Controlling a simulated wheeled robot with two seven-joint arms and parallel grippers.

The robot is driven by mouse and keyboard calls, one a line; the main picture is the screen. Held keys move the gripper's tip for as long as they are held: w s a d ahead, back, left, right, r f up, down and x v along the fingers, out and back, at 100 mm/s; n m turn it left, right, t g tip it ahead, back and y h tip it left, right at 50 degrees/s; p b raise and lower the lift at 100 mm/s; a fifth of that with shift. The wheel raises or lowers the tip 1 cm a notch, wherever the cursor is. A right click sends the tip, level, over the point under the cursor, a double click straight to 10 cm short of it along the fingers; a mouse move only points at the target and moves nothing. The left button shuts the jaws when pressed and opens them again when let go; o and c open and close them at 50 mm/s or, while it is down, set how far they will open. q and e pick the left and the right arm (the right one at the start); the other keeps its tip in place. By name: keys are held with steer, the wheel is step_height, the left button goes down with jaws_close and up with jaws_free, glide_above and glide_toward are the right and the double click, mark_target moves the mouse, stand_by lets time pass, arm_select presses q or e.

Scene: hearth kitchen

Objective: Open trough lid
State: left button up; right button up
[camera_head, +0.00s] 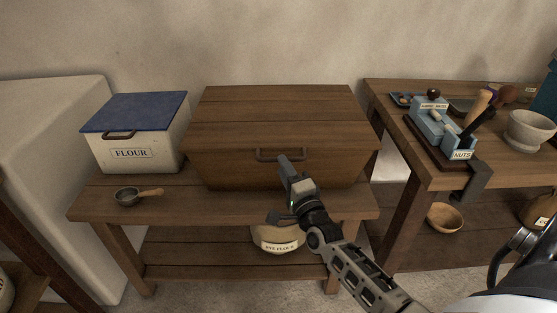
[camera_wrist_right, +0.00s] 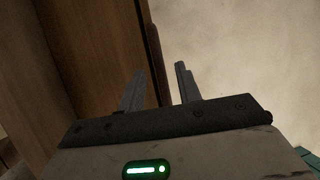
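The wooden trough (camera_head: 225,172) sits on the bench in the head view, its brown plank lid (camera_head: 275,108) closed. A dark handle (camera_head: 265,155) is on the lid's front. My right gripper (camera_head: 284,162) reaches up from the lower right, fingertips at the handle's right end. In the right wrist view its two fingers (camera_wrist_right: 160,85) stand apart. A dark brown bar or edge (camera_wrist_right: 153,50) lies ahead between them, beside brown planks (camera_wrist_right: 95,50). I cannot tell whether the fingers touch the handle. My left gripper is not in view.
A rye flour container (camera_head: 278,240) is below. The right table (camera_head: 395,135) holds a blue nut-labelled rack (camera_head: 435,128) and a mortar (camera_head: 528,130).

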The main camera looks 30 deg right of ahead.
steer(key=shift+x, duration=2)
